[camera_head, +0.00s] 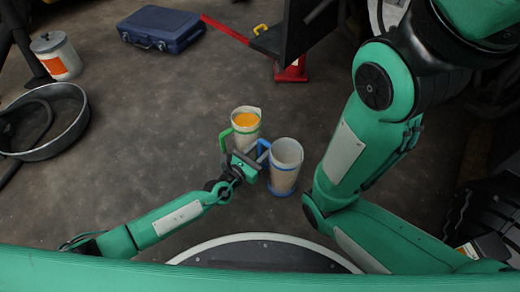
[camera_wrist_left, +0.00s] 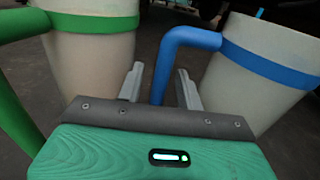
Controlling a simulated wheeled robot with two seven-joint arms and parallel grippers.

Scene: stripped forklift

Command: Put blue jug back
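The blue jug (camera_head: 284,178) is a pale, empty-looking jug with a blue handle and blue band, standing on the floor in front of me. It also shows at the right of the left wrist view (camera_wrist_left: 245,75). My left gripper (camera_head: 258,158) is at its handle side. In the left wrist view the gripper's fingers (camera_wrist_left: 160,87) are apart, with the blue handle between them and gaps visible on both sides. My right arm is folded at the right, and its gripper is not in view.
A green-handled jug with orange contents (camera_head: 246,128) stands close behind and left of the blue jug, beside my left gripper. A round metal pan (camera_head: 72,135), a white canister (camera_head: 58,58) and a blue case (camera_head: 162,28) lie farther off. A red jack (camera_head: 291,70) stands behind. The left-middle floor is clear.

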